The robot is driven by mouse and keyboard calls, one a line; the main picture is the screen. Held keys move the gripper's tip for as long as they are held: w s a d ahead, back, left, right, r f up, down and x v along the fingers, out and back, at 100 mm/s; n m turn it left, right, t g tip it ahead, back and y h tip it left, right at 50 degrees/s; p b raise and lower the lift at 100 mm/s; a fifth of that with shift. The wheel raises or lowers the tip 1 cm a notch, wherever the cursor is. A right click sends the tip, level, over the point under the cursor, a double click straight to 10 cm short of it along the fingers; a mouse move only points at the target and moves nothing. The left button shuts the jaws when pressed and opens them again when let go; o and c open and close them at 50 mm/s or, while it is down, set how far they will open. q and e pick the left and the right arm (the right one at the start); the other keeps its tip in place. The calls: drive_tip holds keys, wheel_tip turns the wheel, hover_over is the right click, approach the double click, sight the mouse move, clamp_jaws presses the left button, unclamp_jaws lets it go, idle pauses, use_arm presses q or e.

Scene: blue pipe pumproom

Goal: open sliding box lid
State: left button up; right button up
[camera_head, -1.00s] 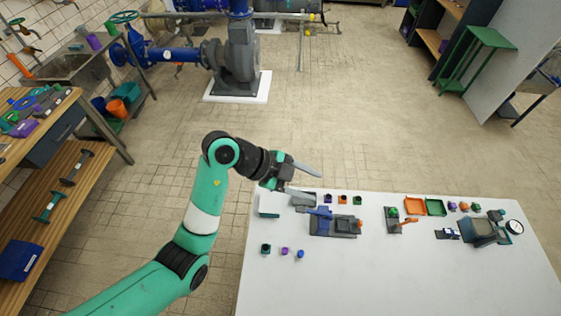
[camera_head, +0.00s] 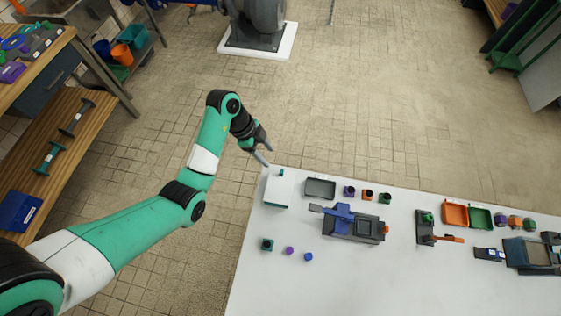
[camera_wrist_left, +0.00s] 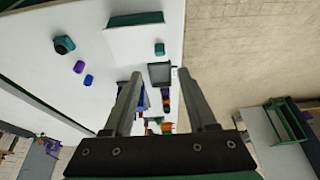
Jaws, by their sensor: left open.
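A white-topped box (camera_head: 278,189) stands at the far left corner of the white table in the head view. It has a teal edge and a small teal knob (camera_head: 281,172) near its far side. In the left wrist view the knob (camera_wrist_left: 160,49) and a teal side strip (camera_wrist_left: 136,20) show; the white top blends with the table. My left gripper (camera_head: 264,154) is open and empty, near the table's far left corner, beyond the knob and apart from it. In the wrist view its fingertips (camera_wrist_left: 158,79) are spread. My right gripper is not in view.
A grey tray (camera_head: 320,188) lies right of the box. A grey and blue device (camera_head: 352,223) stands nearer. Small coloured pieces (camera_head: 290,251) lie in front of the box. An orange tray (camera_head: 455,214) stands farther right. The near table (camera_head: 300,290) is clear.

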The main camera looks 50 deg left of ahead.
sight(281, 171)
use_arm(q)
drive_tip(key=b+x, duration=0.4)
drive_tip(key=x, duration=0.7)
drive_tip(key=shift+w+f, duration=0.1)
drive_tip(key=shift+f, duration=0.15)
clamp_jaws()
idle(0.8)
